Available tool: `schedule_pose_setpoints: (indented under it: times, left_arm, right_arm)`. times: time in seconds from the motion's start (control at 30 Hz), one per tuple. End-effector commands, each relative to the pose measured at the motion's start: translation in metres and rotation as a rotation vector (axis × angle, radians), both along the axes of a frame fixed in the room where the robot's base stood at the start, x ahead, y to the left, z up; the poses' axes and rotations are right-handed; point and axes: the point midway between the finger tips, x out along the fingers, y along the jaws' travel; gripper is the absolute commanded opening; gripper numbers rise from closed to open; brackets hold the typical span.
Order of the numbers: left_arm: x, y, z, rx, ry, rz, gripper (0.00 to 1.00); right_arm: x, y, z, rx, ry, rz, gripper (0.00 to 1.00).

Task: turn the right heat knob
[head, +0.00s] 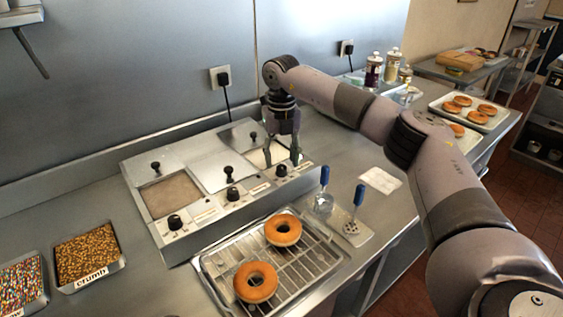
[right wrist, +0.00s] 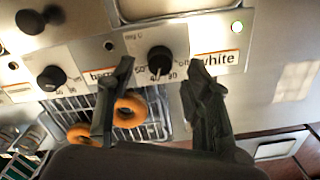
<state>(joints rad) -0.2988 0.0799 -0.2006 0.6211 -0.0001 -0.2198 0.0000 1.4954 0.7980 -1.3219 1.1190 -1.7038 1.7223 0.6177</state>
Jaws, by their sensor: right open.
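The right heat knob (head: 281,171) is a small black knob on the front panel of the steel warmer (head: 160,245). In the right wrist view the black knob (right wrist: 161,60) has dial numbers around it and a "white" label beside it. My right gripper (head: 282,158) points down at this knob. In the right wrist view its open fingers (right wrist: 160,72) stand on either side of the knob, with visible gaps. I cannot tell whether the tips are level with it. My left gripper is not in view.
The middle knob (head: 233,194) and left knob (head: 175,222) share the panel. A wire rack (head: 318,262) with two donuts stands in front. Lid handles (head: 228,171) stick up from the warmer.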

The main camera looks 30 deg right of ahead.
Motion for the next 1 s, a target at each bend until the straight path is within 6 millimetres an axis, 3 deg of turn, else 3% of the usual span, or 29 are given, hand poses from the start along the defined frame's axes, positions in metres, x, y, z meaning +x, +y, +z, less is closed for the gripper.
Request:
schedule_pose_setpoints:
  times: [0.2,0.53,1.0]
  left_arm:
    - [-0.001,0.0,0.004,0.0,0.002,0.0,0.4]
    - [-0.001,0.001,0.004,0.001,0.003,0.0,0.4]
    - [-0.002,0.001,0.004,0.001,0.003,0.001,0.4]
  right_arm:
    - [0.0,0.0,-0.022,-0.001,0.001,-0.001,0.46]
    - [0.0,0.0,-0.026,-0.001,-0.001,-0.001,0.46]
    - [0.0,0.0,-0.026,-0.001,-0.001,-0.001,0.16]
